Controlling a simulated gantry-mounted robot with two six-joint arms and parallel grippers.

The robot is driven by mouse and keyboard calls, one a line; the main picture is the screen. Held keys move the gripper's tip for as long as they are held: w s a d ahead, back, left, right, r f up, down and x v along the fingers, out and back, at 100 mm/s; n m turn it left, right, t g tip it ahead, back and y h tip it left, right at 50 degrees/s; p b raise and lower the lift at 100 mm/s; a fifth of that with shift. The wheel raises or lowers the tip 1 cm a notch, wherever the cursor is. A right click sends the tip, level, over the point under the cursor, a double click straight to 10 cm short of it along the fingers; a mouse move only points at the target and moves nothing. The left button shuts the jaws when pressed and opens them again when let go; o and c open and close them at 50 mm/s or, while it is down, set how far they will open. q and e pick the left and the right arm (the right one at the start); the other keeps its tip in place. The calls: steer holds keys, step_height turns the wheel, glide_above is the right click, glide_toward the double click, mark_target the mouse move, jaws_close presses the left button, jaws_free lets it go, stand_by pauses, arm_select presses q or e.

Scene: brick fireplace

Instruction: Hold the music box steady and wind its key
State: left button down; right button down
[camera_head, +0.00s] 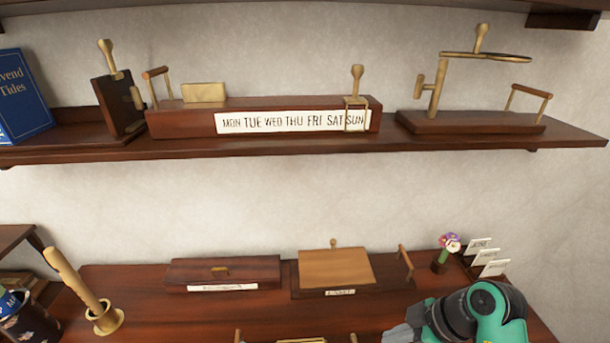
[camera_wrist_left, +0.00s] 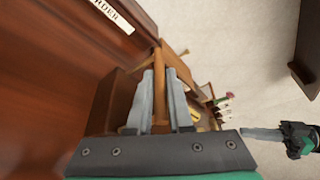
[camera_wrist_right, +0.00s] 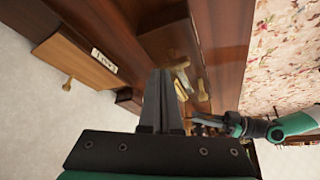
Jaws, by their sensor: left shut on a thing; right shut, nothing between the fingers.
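My left gripper (camera_wrist_left: 160,85) is shut on a brown wooden bar handle (camera_wrist_left: 178,75) beside a dark wooden box (camera_wrist_left: 110,105); I cannot tell if this is the music box. My left gripper is outside the head view. In the right wrist view, a dark box (camera_wrist_right: 165,35) with a brass piece (camera_wrist_right: 181,76), possibly the key, lies just beyond my right gripper (camera_wrist_right: 160,75), which is shut and empty. In the head view, brass parts (camera_head: 302,340) are cut off by the bottom edge, with my right gripper (camera_head: 398,335) to their right.
A tan-lidded box (camera_head: 335,268) and a flat dark box (camera_head: 222,272) stand on the table. A flower vase (camera_head: 441,260) and cards (camera_head: 488,258) are at the right. A brass holder (camera_head: 105,320) with a stick is at the left. A loaded shelf (camera_head: 300,148) hangs above.

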steer(key=shift+f, duration=2.65)
steer(key=shift+a, duration=0.65)
steer(key=shift+s, duration=0.15)
steer(key=shift+s+a, duration=0.2)
steer(key=shift+s, duration=0.5)
steer(key=shift+s+a, duration=0.45)
steer(key=shift+s, duration=0.1)
steer(key=shift+s, duration=0.1)
steer(key=shift+s+d, duration=0.25)
